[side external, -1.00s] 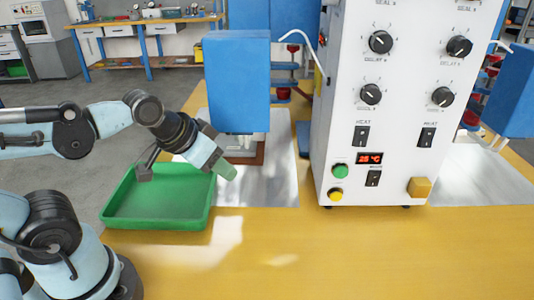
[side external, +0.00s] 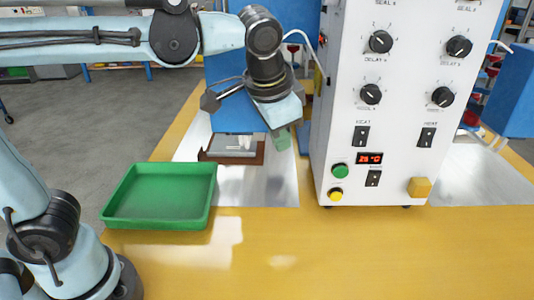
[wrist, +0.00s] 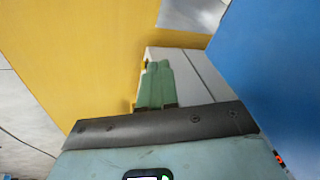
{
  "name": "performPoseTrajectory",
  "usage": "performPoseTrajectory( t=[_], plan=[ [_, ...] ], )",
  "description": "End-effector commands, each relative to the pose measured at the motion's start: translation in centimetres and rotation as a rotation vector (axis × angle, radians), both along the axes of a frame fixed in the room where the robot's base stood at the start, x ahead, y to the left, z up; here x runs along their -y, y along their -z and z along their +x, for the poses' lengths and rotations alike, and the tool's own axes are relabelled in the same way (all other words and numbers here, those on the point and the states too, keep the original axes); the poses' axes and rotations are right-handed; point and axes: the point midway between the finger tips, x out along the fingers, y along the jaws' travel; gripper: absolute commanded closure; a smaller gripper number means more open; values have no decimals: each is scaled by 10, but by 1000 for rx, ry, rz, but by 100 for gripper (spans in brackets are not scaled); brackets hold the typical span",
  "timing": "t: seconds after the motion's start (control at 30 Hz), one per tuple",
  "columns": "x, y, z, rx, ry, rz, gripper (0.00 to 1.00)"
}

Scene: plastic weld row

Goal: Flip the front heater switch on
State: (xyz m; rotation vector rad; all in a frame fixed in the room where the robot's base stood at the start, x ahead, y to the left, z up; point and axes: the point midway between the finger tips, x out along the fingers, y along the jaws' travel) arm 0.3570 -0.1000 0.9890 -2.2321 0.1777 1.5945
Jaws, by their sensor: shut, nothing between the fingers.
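The white control box (side external: 395,120) stands on the yellow table at the right of the side view. The small lettering does not tell me which is the front one, and the rocker positions are unclear. My gripper (side external: 282,139) is left of the box, in front of the blue press, apart from both switches. Its green fingers (wrist: 155,85) are shut and empty, with a white surface behind them in the wrist view.
A blue press (side external: 228,95) stands close behind my gripper. An empty green tray (side external: 160,222) lies left. The front table is clear.

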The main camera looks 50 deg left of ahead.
Motion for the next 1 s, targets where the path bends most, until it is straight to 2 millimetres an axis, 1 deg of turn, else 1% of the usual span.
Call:
performPoseTrajectory(
  t=[0.03, 0.17, 0.3, 0.43, 0.6, 0.7, 0.8, 0.9, 1.0],
  plan=[
    [13, -6, 7, -8, 31, 36, 100],
    [40, -18, 22, -21, 94, 137, 100],
    [73, -30, 35, -19, 157, 251, 100],
    [105, -39, 44, -5, 210, 356, 100],
    [145, -48, 47, 22, 261, 473, 100],
    [161, -51, 47, 38, 278, 521, 100],
    [172, -53, 46, 50, 289, 552, 100],
    [178, -54, 46, 55, 294, 569, 100],
    [179, -54, 45, 57, 294, 575, 100]
  ],
)
